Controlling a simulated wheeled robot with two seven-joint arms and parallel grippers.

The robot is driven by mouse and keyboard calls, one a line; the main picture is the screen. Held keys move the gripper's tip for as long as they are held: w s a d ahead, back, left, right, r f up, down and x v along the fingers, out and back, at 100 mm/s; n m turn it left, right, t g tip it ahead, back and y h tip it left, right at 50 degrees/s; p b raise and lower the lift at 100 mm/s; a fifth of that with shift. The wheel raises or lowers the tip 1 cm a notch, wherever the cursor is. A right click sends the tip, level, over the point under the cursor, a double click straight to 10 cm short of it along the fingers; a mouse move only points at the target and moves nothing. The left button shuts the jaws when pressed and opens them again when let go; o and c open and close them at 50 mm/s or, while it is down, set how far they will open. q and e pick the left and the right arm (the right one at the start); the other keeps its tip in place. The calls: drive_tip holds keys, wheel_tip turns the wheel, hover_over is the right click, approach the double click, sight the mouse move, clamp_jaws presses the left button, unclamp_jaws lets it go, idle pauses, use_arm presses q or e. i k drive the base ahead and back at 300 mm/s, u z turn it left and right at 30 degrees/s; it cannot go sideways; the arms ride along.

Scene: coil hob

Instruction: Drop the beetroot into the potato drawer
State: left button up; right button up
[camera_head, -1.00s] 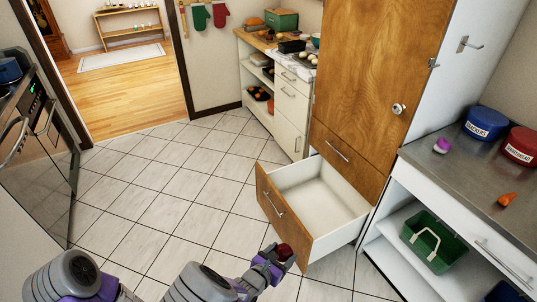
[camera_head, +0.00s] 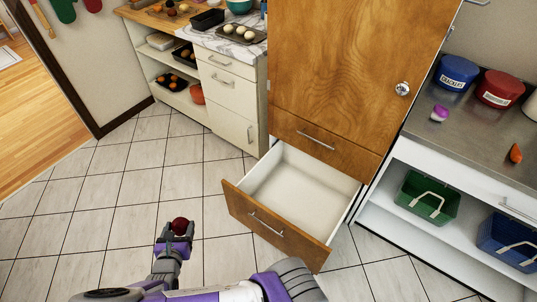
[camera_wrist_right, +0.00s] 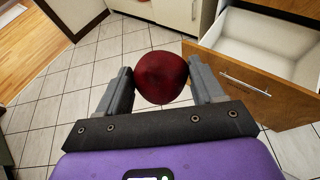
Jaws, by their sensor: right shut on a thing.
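A dark red beetroot (camera_head: 180,226) is held between the fingers of my right gripper (camera_head: 174,236), over the tiled floor to the left of the drawer. The beetroot also shows in the right wrist view (camera_wrist_right: 162,78), between both fingers of the right gripper (camera_wrist_right: 163,86). The wooden-fronted potato drawer (camera_head: 270,222) is pulled open at the bottom of the tall wooden cabinet. Its white inside looks empty. In the wrist view the drawer (camera_wrist_right: 242,80) lies ahead and to the right of the beetroot, apart from it. My left gripper is not in view.
The tall cabinet (camera_head: 350,70) rises behind the drawer. A white drawer unit (camera_head: 230,100) stands at the back left. At right, an open shelf holds a green basket (camera_head: 427,197) and a blue basket (camera_head: 508,240). The tiled floor (camera_head: 110,200) at left is clear.

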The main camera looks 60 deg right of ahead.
sight(335, 206)
drive_tip(key=z, duration=0.55)
drive_tip(key=i, duration=1.15)
drive_tip(key=z, duration=1.55)
drive_tip(key=i, duration=0.55)
drive_tip(key=z, duration=0.5)
